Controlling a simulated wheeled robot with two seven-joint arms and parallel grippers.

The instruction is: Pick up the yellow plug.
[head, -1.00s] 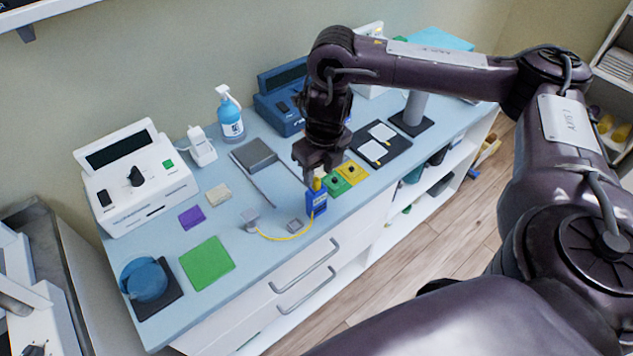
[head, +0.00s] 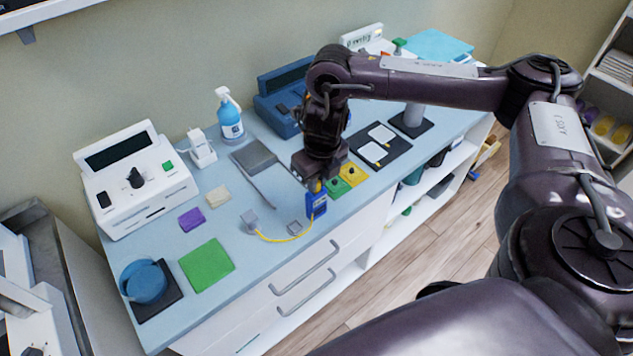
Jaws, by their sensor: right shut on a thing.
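The yellow plug (head: 316,187) shows only as a small yellow patch at the top of a blue holder (head: 317,207) near the counter's front edge. My right gripper (head: 316,180) is directly above the holder, pointing down, with its fingers shut on the plug and hiding most of it. A yellow cable (head: 285,240) runs from the holder area to a grey block (head: 250,220) on the left. I cannot tell whether the plug is still seated in the holder. My left gripper is not in view.
Green (head: 338,187) and yellow (head: 354,173) blocks stand close right of the gripper. A white device (head: 135,185), spray bottle (head: 230,118) and blue device (head: 282,95) stand at the back. Green mat (head: 207,265) lies left.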

